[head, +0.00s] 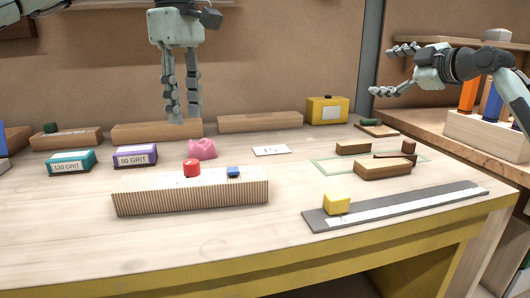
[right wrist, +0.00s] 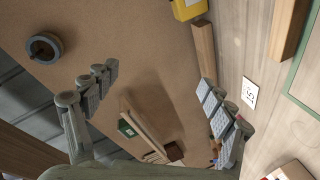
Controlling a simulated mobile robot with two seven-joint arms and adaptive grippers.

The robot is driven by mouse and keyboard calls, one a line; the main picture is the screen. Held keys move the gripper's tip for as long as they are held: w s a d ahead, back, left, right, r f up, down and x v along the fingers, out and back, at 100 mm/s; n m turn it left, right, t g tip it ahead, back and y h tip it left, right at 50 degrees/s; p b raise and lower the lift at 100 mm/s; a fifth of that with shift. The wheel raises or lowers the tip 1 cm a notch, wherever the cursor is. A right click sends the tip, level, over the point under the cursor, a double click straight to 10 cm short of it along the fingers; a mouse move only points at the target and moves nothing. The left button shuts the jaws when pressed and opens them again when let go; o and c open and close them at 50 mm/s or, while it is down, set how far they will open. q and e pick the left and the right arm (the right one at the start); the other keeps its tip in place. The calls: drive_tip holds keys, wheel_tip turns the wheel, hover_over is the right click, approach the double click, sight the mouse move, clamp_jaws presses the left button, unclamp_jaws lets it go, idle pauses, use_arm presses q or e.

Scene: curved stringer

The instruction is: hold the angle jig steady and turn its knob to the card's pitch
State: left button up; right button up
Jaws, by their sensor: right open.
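What looks like the angle jig (head: 190,197) is a long block with a ribbed front and pale top, at the front left of the bench in the head view. A red knob (head: 192,168) and a small blue piece (head: 233,173) sit on its top. The white card (head: 271,150) lies flat behind it; it also shows in the right wrist view (right wrist: 249,93), its marks too small to read surely. My left gripper (head: 183,118) hangs fingers down above and behind the jig, open and empty. My right gripper (head: 381,70) is open and empty, high at the right, away from jig and card.
A pink lump (head: 202,149), a teal grit box (head: 71,162) and a purple grit box (head: 135,154) stand near the jig. A grey rail (head: 400,206) with a yellow block (head: 337,203) lies front right. Wooden blocks (head: 383,169) and a yellow box (head: 327,110) stand beyond.

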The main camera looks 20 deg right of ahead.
drive_tip(key=a+f+n+g+y, duration=0.1)
drive_tip(key=a+f+g+y, duration=0.25)
drive_tip(key=a, duration=0.65)
drive_tip(key=n+g+y, duration=0.3)
drive_tip(key=g+y, duration=0.4)
drive_tip(key=g, duration=0.4)
approach(222, 181)
drive_tip(key=shift+w+a+f, duration=1.05)
drive_tip(key=shift+w+a, duration=0.1)
drive_tip(key=shift+w, duration=0.1)
drive_tip(key=x, duration=0.7)
drive_tip(key=shift+s+a+f, duration=0.1)
drive_tip(key=shift+a, duration=0.15)
drive_tip(key=shift+c, duration=0.3)
drive_tip(key=c, duration=1.7)
